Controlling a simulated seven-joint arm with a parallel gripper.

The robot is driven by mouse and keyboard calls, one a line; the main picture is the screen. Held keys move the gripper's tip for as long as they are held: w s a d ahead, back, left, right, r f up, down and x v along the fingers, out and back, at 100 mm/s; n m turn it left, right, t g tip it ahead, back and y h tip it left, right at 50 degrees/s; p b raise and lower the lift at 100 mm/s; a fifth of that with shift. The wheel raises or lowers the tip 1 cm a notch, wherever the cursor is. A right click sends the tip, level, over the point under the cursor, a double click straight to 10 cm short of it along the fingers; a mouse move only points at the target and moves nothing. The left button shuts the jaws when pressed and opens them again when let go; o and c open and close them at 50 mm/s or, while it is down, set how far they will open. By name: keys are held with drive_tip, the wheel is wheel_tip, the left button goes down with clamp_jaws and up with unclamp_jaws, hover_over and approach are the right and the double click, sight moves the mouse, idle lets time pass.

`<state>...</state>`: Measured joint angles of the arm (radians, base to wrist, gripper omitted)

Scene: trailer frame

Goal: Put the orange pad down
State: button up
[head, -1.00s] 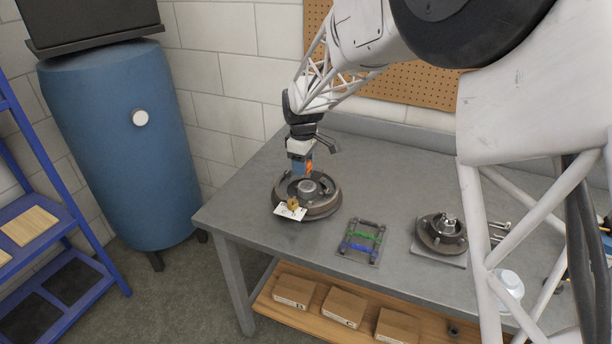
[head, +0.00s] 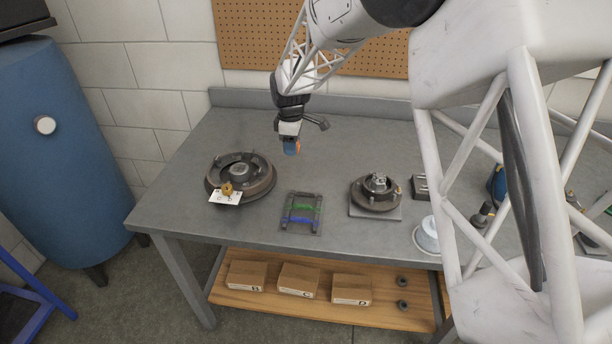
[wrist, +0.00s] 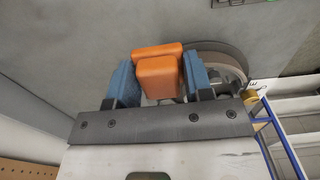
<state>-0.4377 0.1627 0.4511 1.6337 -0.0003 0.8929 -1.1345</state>
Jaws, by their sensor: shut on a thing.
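My gripper (head: 291,146) is shut on the orange pad (wrist: 158,72), which sits between its two blue fingers in the wrist view. Two orange faces show there, one behind the other. In the head view only a small orange patch (head: 298,146) of the pad shows at the fingertips. The gripper hangs above the grey workbench (head: 330,150), apart from it, to the right of the large brake drum (head: 262,185) and behind the small tray (head: 287,222) with green and blue strips.
A white tag (head: 222,197) and brass piece (head: 227,187) are at the drum's front. A smaller hub (head: 365,199) on a plate and a white container (head: 427,238) stand to the right. Boxes (head: 298,279) lie on the lower shelf. The bench behind the tray is clear.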

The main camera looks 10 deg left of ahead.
hover_over(306, 175)
drive_tip(key=shift+f, duration=0.45)
drive_tip(key=shift+f, duration=3.1)
drive_tip(key=shift+s+f, duration=0.1)
drive_tip(key=shift+f, duration=0.05)
drive_tip(key=shift+f, duration=1.75)
drive_tip(key=shift+f, duration=0.15)
drive_tip(key=o, duration=1)
drive_tip(key=shift+c, duration=0.2)
